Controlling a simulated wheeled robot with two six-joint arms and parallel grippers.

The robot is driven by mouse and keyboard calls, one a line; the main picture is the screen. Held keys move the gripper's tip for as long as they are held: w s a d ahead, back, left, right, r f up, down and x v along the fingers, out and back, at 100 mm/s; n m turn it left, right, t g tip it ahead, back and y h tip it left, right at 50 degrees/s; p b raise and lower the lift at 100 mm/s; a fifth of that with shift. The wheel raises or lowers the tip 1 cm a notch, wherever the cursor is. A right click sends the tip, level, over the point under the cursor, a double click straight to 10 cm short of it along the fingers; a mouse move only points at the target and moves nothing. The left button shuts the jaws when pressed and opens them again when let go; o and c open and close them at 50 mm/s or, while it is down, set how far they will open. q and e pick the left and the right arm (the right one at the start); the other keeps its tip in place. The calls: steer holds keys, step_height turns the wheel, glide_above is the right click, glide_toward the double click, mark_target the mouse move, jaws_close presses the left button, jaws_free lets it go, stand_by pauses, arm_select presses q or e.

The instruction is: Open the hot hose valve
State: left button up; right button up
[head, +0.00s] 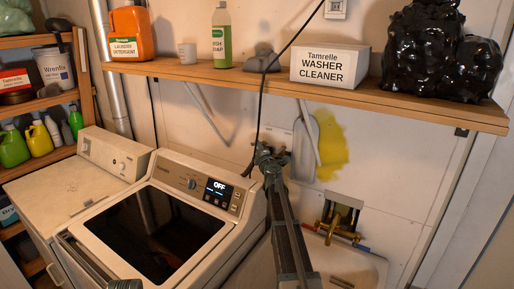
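Brass valves (339,222) sit in a recessed wall box behind the white sink, at the lower right of the head view.
A wooden shelf (230,78) above holds a washer cleaner box (329,65), bottles and a black bag (441,50). A dark cable (262,100) hangs beside my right gripper. A washer (160,215) stands left of the white sink (350,268).

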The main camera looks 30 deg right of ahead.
steer(key=v, duration=1.1)
steer(key=m+g+h, duration=0.9)
steer(key=h, duration=0.2)
glide_toward(254, 145)
steer(key=x, duration=1.1)
steer(key=shift+w+d, duration=0.1)
steer(key=shift+d, duration=0.15)
jaws_close()
